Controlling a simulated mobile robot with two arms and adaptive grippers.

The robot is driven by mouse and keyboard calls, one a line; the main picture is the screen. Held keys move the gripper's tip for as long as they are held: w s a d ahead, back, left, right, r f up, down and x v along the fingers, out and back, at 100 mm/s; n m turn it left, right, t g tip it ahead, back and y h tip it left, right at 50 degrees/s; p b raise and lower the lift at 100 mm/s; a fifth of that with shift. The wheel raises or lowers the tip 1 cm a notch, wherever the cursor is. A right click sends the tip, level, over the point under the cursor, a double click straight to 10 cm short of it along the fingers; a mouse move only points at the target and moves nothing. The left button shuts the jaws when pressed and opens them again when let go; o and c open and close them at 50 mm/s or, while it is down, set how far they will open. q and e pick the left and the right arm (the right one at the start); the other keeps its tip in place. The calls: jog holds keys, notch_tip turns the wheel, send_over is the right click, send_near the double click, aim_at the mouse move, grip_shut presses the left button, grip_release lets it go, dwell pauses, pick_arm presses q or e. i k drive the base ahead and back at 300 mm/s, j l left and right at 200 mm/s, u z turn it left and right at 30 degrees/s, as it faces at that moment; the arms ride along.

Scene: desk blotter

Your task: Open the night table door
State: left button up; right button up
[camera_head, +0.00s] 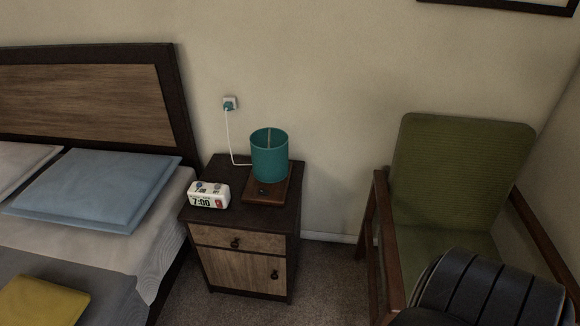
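The night table (243,222) stands between the bed and the chair, with a dark frame and top. Its upper drawer front (238,239) is light wood with a dark knob and is shut. Below it, the light wood door (243,271) looks shut. The door's dark knob (274,274) is near its right edge. Neither of my grippers is in view.
A teal lamp (269,154) and a white clock (208,195) stand on the night table. The bed (160,220) is on the left, a green armchair (462,165) on the right. Carpet (325,275) is clear between table and chair.

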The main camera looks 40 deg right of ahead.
aim_at(265, 274)
jog(key=z, duration=0.85)
